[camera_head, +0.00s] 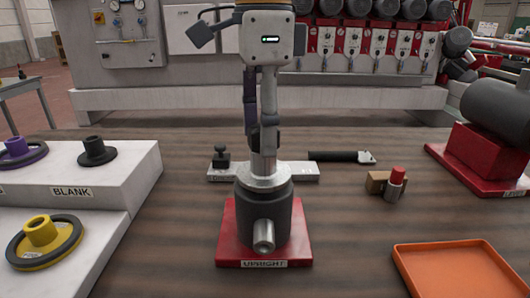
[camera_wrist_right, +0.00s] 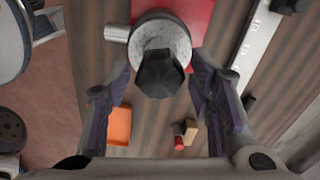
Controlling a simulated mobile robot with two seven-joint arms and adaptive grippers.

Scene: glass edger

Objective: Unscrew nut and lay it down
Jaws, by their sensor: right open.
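The nut (camera_wrist_right: 160,73) is a black, many-sided piece at the centre of the right wrist view. It sits over the pale round flange (camera_wrist_right: 152,30) of the spindle. In the head view the spindle is a black cylinder (camera_head: 264,212) with a pale shaft (camera_head: 263,166), standing upright on a red base (camera_head: 236,245) labelled "UPRIGHT". My right gripper (camera_head: 261,135) points down over the shaft. In the wrist view its two fingers (camera_wrist_right: 161,76) are open, one on each side of the nut, with gaps visible. In the head view the nut is hard to tell from the fingers. My left gripper is not in view.
An orange tray (camera_head: 455,272) lies at the front right. A red-capped piece with a brown block (camera_head: 386,186) and a black-handled tool (camera_head: 340,157) lie nearby. A pale bar (camera_head: 300,172) lies behind the spindle. Stepped stands with wheels (camera_head: 110,192) are at left, a red-based motor (camera_head: 485,155) at right.

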